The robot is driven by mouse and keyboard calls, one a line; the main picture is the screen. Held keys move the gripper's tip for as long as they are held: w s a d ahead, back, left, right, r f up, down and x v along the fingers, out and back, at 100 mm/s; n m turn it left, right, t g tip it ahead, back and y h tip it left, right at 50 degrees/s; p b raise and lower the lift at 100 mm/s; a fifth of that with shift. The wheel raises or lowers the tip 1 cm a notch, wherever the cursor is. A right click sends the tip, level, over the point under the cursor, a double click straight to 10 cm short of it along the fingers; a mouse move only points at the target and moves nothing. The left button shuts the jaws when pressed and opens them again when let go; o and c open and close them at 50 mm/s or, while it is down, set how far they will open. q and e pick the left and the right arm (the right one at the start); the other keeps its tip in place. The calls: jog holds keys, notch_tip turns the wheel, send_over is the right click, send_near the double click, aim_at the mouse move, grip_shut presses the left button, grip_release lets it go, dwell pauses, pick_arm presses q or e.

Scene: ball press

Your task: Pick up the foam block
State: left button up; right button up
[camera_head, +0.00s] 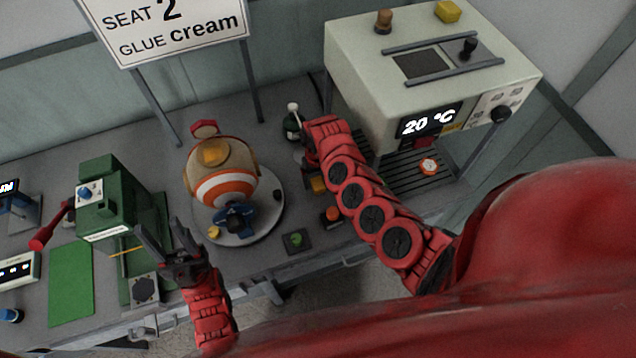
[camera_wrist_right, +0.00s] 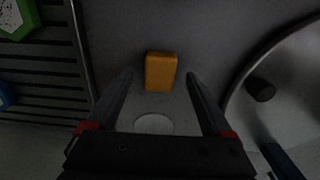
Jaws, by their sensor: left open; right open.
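An orange-yellow block, which looks like the foam block (camera_wrist_right: 160,72), lies on the grey bench top in the right wrist view. It also shows in the head view (camera_head: 318,184), partly hidden beside my right gripper (camera_head: 309,160). In the right wrist view my right gripper (camera_wrist_right: 159,84) is open, with one finger on each side of the block's near end and gaps on both sides. I cannot tell its height over the block. My left gripper (camera_head: 160,232) is open and empty by the green press (camera_head: 105,200).
A round plate (camera_head: 276,220) carries an orange-and-white ball (camera_head: 222,185) left of my right gripper. A white oven (camera_head: 370,75) reading 20 °C stands to the right, above a slatted rack (camera_head: 405,178). A dark bottle (camera_head: 292,125) stands behind my right gripper.

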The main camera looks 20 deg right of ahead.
aim_at(318, 183)
jog(key=shift+f, duration=0.5)
jog(key=shift+c, duration=0.2)
grip_shut()
jog(key=shift+r, duration=0.1)
notch_tip(318, 183, up, 10)
jog(key=b, duration=0.1)
dwell(0.3)
